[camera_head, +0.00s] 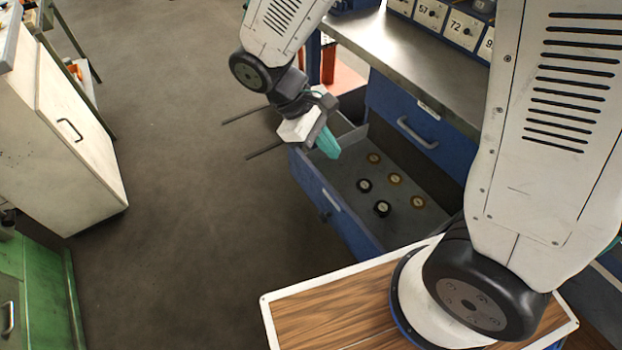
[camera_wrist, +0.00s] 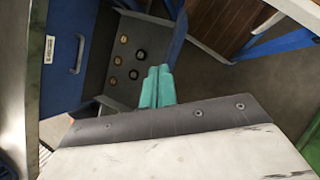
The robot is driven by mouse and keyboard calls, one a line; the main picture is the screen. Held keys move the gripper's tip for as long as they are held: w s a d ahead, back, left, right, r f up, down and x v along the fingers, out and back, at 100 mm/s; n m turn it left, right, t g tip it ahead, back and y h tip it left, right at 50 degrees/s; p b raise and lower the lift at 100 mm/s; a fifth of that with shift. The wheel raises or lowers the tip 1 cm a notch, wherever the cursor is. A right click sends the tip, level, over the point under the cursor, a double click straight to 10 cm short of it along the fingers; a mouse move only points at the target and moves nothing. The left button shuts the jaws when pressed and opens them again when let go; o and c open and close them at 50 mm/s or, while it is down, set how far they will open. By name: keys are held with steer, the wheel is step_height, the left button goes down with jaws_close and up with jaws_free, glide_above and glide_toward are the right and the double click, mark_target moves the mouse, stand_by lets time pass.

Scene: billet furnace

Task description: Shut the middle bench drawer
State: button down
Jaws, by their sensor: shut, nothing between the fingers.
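The open bench drawer (camera_head: 335,205) is pulled out from the blue bench, below a shut upper drawer (camera_head: 405,115). Its blue front faces left, with a pale label and a small handle. Several small black and amber round parts (camera_head: 382,208) lie on its grey floor; they also show in the wrist view (camera_wrist: 134,75). My gripper (camera_head: 328,146) has teal fingers held together and empty, above the drawer near its front far corner. The fingers also show in the wrist view (camera_wrist: 158,88), overlapping the drawer. I cannot tell whether they touch it.
A steel bench top (camera_head: 400,50) with numbered boxes (camera_head: 462,30) is above the drawers. Dark rods (camera_head: 262,150) stick out left of the drawer. A cream cabinet (camera_head: 65,140) and a green one (camera_head: 35,290) stand at left. Open floor (camera_head: 180,200) lies between.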

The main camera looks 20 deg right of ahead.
steer(key=w+a+f+n+t+h, duration=0.1)
steer(key=w+a+f+n, duration=0.15)
steer(key=f, duration=0.45)
steer(key=w+a+f+n+t+h, duration=0.2)
steer(key=a+f+n, duration=0.15)
steer(key=f, duration=0.35)
steer(key=w+a+f+n+t+h, duration=0.1)
steer(key=w+a+f+n, duration=0.2)
steer(key=f, duration=0.4)
steer(key=n+t+y, duration=0.1)
steer(key=n+t, duration=0.1)
steer(key=n, duration=0.1)
glide_toward(318, 180)
step_height(318, 180, down, 4)
steer(key=d, duration=0.2)
steer(key=shift+w+d, duration=0.3)
steer(key=shift+d, duration=0.2)
steer(key=shift+w+d, duration=0.3)
steer(key=shift+d, duration=0.2)
